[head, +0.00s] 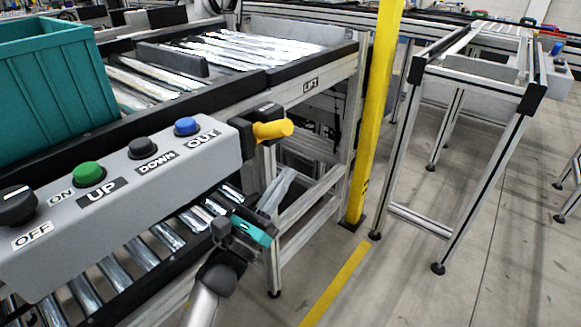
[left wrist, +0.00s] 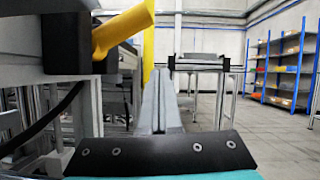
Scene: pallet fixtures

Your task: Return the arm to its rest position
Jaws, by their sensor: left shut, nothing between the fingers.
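My left gripper (head: 277,190) is in the lower middle of the head view, with its arm coming up from the bottom. Its two grey fingers are together with nothing between them, pointing up and away. The fingers (left wrist: 161,100) also show closed in the left wrist view. The gripper is in front of the roller conveyor frame, right of the grey control box (head: 130,200) and below a yellow handle (head: 272,130). In the left wrist view the yellow handle (left wrist: 122,30) is at upper left, apart from the fingers. My right gripper does not show.
The control box carries a black knob (head: 17,205), a green button (head: 88,174), a black button (head: 142,148) and a blue button (head: 187,126). A teal crate (head: 50,90) stands on the conveyor at left. A yellow post (head: 375,110) stands behind the gripper. Open floor (head: 400,290) lies at lower right.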

